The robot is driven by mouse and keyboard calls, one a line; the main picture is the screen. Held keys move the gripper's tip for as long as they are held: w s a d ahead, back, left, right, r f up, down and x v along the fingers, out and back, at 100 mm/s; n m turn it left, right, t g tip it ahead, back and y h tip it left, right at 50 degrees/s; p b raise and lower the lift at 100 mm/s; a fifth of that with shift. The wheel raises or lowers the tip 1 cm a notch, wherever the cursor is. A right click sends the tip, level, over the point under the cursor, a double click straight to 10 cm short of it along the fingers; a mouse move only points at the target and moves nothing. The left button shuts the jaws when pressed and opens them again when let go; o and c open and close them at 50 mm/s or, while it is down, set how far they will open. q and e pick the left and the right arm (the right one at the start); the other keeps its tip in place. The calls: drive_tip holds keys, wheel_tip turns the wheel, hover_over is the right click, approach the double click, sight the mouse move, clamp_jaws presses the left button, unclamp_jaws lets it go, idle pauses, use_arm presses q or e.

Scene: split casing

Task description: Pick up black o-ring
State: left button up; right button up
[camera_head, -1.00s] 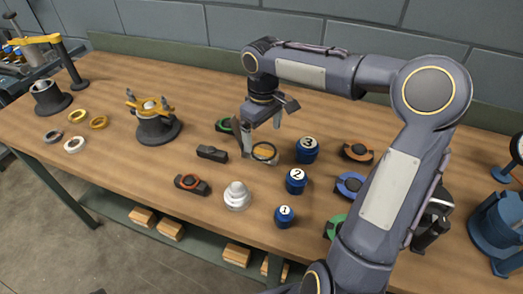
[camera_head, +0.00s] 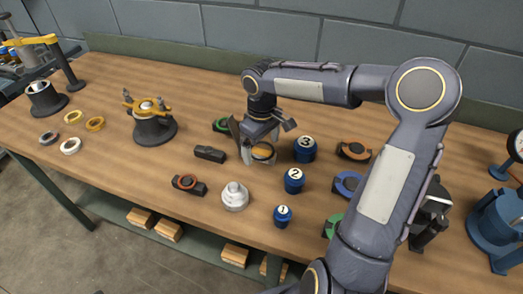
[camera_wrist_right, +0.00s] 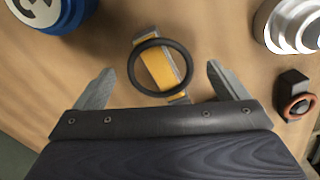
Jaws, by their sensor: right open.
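The black o-ring (camera_wrist_right: 133,66) shows in the right wrist view as a dark ring over a yellow block (camera_wrist_right: 161,68) on a grey holder. In the head view the o-ring (camera_head: 263,158) is partly covered by my right gripper (camera_head: 258,146). In the right wrist view my right gripper (camera_wrist_right: 160,88) has its two fingers spread, one on each side of the ring, with nothing between them held. My left gripper is not in view.
Blue numbered canisters stand close to the right: 3 (camera_head: 305,149), 2 (camera_head: 293,180) and 1 (camera_head: 283,215). A white stepped part (camera_head: 235,196) and a black block with a red ring (camera_head: 189,185) lie nearer the front edge. A black block (camera_head: 210,154) lies left of the gripper.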

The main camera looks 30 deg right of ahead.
drive_tip(key=shift+f, duration=0.1)
drive_tip(key=c, duration=1.1)
drive_tip(key=shift+r, duration=0.2)
drive_tip(key=shift+r, duration=0.35)
wheel_tip(320, 180, up, 3)
drive_tip(key=shift+f, duration=0.15)
drive_tip(key=s+a+r, duration=0.1)
drive_tip(key=s+r, duration=0.2)
drive_tip(key=s, duration=0.1)
drive_tip(key=s+a+r, duration=0.2)
drive_tip(key=s+r, duration=0.1)
drive_tip(key=s, duration=0.1)
drive_tip(key=s+a+r, duration=0.1)
drive_tip(key=s+r, duration=0.2)
drive_tip(key=s, duration=0.2)
drive_tip(key=shift+s+a+r, duration=0.1)
drive_tip(key=shift+a+r, duration=0.25)
drive_tip(key=shift+a, duration=0.05)
